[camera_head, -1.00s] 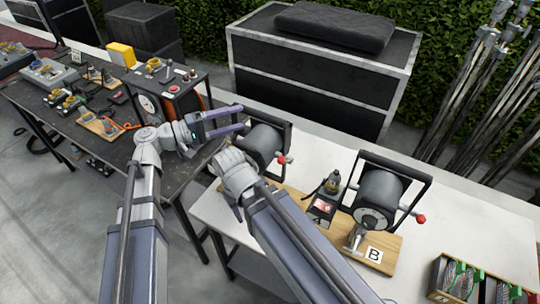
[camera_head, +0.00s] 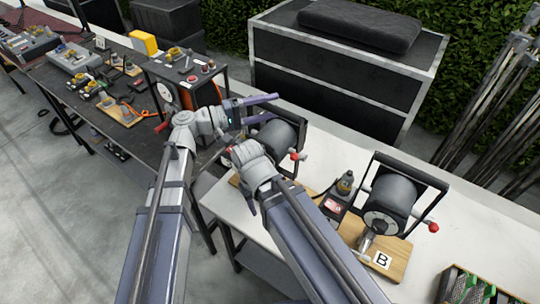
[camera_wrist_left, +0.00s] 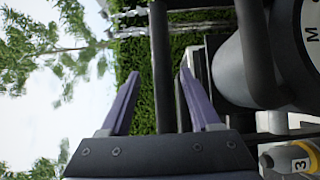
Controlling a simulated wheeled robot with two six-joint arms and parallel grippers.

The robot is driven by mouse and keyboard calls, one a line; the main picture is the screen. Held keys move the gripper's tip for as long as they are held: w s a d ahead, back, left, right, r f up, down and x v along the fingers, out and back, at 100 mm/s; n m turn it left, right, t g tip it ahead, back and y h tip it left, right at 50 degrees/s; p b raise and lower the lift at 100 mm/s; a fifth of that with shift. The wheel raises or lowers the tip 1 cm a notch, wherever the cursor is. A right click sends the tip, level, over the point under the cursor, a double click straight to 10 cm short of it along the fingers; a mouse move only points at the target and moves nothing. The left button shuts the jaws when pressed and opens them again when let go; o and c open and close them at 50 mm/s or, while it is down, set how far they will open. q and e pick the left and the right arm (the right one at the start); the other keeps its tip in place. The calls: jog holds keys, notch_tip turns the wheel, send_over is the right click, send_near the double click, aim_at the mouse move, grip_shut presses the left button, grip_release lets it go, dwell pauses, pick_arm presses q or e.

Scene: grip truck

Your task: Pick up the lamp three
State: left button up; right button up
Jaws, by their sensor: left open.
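A dark drum-shaped lamp (camera_head: 279,141) in a black frame, with a red knob, stands at the left end of the white table. My left gripper (camera_head: 268,108) is open at its frame's upper left, fingers pointing right. The right arm partly covers its base. A dark drum (camera_wrist_left: 285,60) marked M and black bars fill the right side there. A grey part marked 3 (camera_wrist_left: 298,158) shows at the lower right. My right arm crosses in front; its fingers do not show.
A second lamp (camera_head: 390,197) stands on a wooden board marked B (camera_head: 381,260). A small device (camera_head: 338,198) sits between the lamps. A dark table (camera_head: 60,88) with cluttered equipment is at left. A black case (camera_head: 340,75) and hedge stand behind.

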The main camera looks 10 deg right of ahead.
aim_at(280, 126)
pick_arm(q)
jog(key=d, duration=0.3)
jog(key=shift+w+d+f, duration=0.2)
jog(key=shift+w+d, duration=0.15)
jog(key=shift+d, duration=0.05)
jog(key=shift+c, duration=0.2)
grip_shut()
dwell(0.8)
